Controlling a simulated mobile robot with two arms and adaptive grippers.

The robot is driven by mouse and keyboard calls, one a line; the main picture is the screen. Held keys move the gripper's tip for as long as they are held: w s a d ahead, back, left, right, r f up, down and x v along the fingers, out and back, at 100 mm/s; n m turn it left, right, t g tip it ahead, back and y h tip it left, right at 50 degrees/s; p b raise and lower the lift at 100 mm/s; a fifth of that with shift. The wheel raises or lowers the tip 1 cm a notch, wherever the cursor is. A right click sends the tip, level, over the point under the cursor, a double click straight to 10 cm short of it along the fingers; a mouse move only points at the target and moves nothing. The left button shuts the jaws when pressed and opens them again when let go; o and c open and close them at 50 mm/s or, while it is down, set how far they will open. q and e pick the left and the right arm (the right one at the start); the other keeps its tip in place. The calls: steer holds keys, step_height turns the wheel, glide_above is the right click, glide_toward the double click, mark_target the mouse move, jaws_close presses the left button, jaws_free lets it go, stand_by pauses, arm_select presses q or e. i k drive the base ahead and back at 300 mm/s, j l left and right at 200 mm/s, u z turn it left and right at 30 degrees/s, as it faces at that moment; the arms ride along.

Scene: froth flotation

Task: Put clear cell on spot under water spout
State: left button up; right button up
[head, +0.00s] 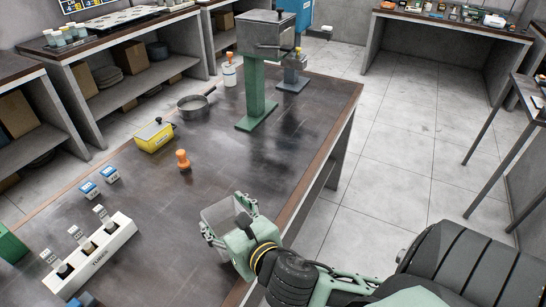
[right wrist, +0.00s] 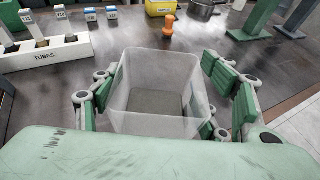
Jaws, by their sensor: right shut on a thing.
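The clear cell (head: 222,217) is an open-topped, see-through square box, and it looks empty. My right gripper (head: 228,222) is shut on it near the table's right edge. In the right wrist view the cell (right wrist: 155,95) sits upright between the green finger pads, with dark tabletop showing through its bottom. I cannot tell its height above the table. A green column (head: 256,90) with a grey box on top stands at the far end, away from the cell. I cannot make out a water spout or marked spot for certain. My left gripper is not in view.
On the dark table (head: 285,130) are an orange knobbed piece (head: 183,160), a yellow box (head: 154,135), a grey pan (head: 193,105), a white bottle (head: 229,72) and a small stand (head: 294,75). A white tube rack (head: 90,252) is at left. The table between cell and column is clear.

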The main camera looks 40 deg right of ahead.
mark_target(323, 91)
steer(key=i+l, duration=0.15)
steer(key=l, duration=0.25)
steer(key=i+l, duration=0.15)
steer(key=l, duration=0.25)
steer(key=i+l+z, duration=0.1)
steer(key=l, duration=0.35)
steer(key=i+l, duration=0.2)
steer(key=l, duration=0.2)
steer(key=i+l, duration=0.15)
steer(key=l, duration=0.25)
steer(key=i+l+z, duration=0.1)
steer(key=l, duration=0.3)
steer(key=i+l, duration=0.2)
steer(key=l, duration=0.15)
steer(key=i+l, duration=0.15)
steer(key=l, duration=0.25)
steer(key=z, duration=0.05)
